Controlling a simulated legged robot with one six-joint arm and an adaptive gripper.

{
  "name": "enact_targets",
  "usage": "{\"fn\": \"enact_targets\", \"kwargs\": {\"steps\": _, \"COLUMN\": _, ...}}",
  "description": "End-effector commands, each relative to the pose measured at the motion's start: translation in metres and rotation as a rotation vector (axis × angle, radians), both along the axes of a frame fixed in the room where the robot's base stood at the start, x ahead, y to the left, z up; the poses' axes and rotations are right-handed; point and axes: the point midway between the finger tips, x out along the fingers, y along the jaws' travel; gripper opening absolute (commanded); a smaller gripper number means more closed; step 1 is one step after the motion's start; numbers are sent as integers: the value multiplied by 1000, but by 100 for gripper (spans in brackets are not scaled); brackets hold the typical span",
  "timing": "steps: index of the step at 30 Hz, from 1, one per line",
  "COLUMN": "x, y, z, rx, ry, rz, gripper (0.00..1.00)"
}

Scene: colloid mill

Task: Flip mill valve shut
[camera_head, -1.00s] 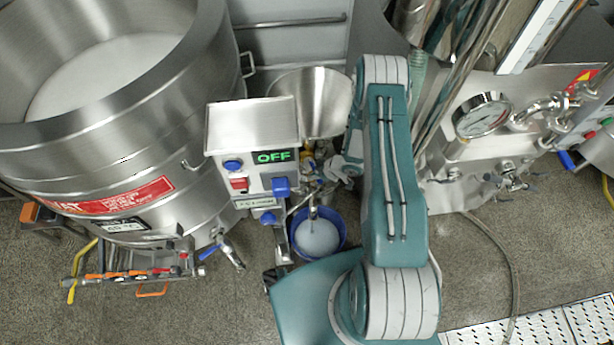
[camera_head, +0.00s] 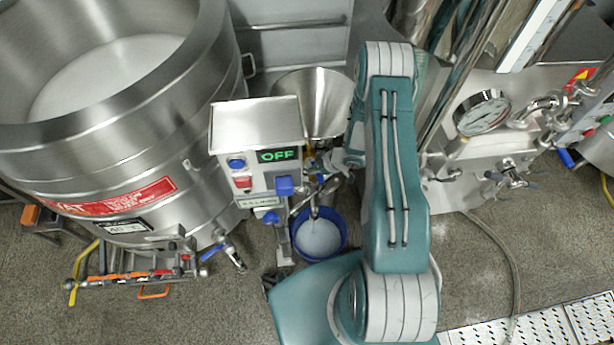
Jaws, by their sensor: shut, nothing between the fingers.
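The colloid mill stands at the centre, with a steel hopper (camera_head: 318,95), a control box (camera_head: 255,150) reading OFF, and an outlet over a blue bucket (camera_head: 342,228) of pale liquid. A small brass-yellow fitting (camera_head: 309,158) shows below the hopper. I cannot clearly make out the mill valve's handle or its position among the crowded parts there. My gripper (camera_head: 318,190) is shut and empty, low beside the mill between the control box and my arm, above the bucket. Whether it touches the valve I cannot tell.
At right are a pressure gauge (camera_head: 482,112) and piping. A hose (camera_head: 500,250) lies on the floor.

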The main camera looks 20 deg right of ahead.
Motion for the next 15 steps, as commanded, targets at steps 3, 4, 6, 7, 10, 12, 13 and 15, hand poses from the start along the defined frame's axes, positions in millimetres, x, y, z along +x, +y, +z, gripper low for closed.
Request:
{"fn": "enact_targets", "kwargs": {"steps": 3, "x": 1, "y": -16, "z": 18, "rx": -1, "ry": -4, "rz": -2, "gripper": 0}}
{"fn": "enact_targets", "kwargs": {"steps": 4, "x": 1, "y": -18, "z": 22, "rx": 0, "ry": -4, "rz": -1, "gripper": 0}}
{"fn": "enact_targets", "kwargs": {"steps": 6, "x": 1, "y": -22, "z": 28, "rx": -1, "ry": -3, "rz": -1, "gripper": 0}}
{"fn": "enact_targets", "kwargs": {"steps": 7, "x": 1, "y": -23, "z": 30, "rx": -2, "ry": -2, "rz": 0, "gripper": 0}}
{"fn": "enact_targets", "kwargs": {"steps": 10, "x": 0, "y": -25, "z": 34, "rx": -2, "ry": -1, "rz": 0, "gripper": 0}}
{"fn": "enact_targets", "kwargs": {"steps": 12, "x": 0, "y": -26, "z": 35, "rx": -1, "ry": 0, "rz": 1, "gripper": 0}}
{"fn": "enact_targets", "kwargs": {"steps": 13, "x": 0, "y": -26, "z": 35, "rx": -2, "ry": 0, "rz": 2, "gripper": 0}}
{"fn": "enact_targets", "kwargs": {"steps": 15, "x": 0, "y": -25, "z": 35, "rx": -2, "ry": 0, "rz": 2, "gripper": 0}}
